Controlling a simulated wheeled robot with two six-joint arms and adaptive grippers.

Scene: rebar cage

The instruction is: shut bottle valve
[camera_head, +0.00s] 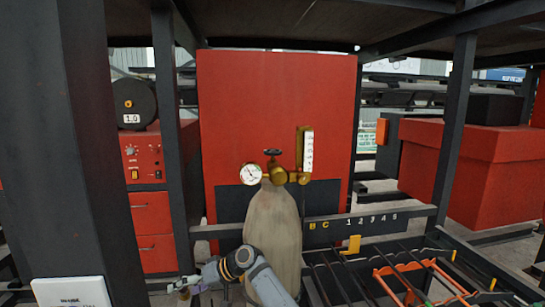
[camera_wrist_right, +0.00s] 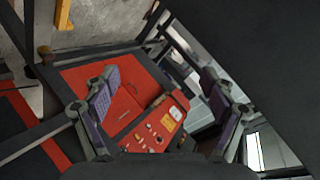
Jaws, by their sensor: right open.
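The gas bottle (camera_head: 275,225) is pale grey-beige and stands upright in the middle of the head view, its lower part partly hidden by my right arm. On its brass top sits a small dark valve handwheel (camera_head: 273,152). A round white gauge (camera_head: 250,174) is to its left and a brass flow meter (camera_head: 307,151) to its right. My right gripper (camera_head: 181,287) is low and left of the bottle, well below the valve and apart from it. In the right wrist view its two fingers (camera_wrist_right: 160,82) are spread with nothing between them. My left gripper does not show.
A red panel (camera_head: 277,85) stands behind the bottle. A red machine (camera_head: 150,205) with a control panel and drawers is at left; it also shows in the wrist view (camera_wrist_right: 120,95). Dark posts (camera_head: 455,130) frame the space. Orange bars (camera_head: 420,280) and dark rods lie at lower right.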

